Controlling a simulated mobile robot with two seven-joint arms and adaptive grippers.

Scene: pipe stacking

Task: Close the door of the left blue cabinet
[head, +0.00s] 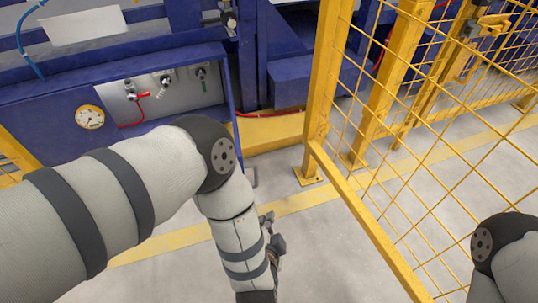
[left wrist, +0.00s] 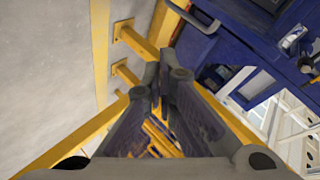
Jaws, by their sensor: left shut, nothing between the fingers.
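A blue cabinet (head: 50,100) stands at the left of the head view. In the left wrist view a blue panel with a grey handle (left wrist: 194,18) shows at the upper right. My left gripper (left wrist: 159,78) is shut and empty, apart from that panel in the picture. My right gripper is out of view.
A yellow mesh fence (head: 430,150) with a thick post (head: 325,80) stands right of the cabinet, between my two arms. Grey floor (head: 315,250) with a yellow stripe lies open in front. Yellow beams also surround my gripper in the left wrist view.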

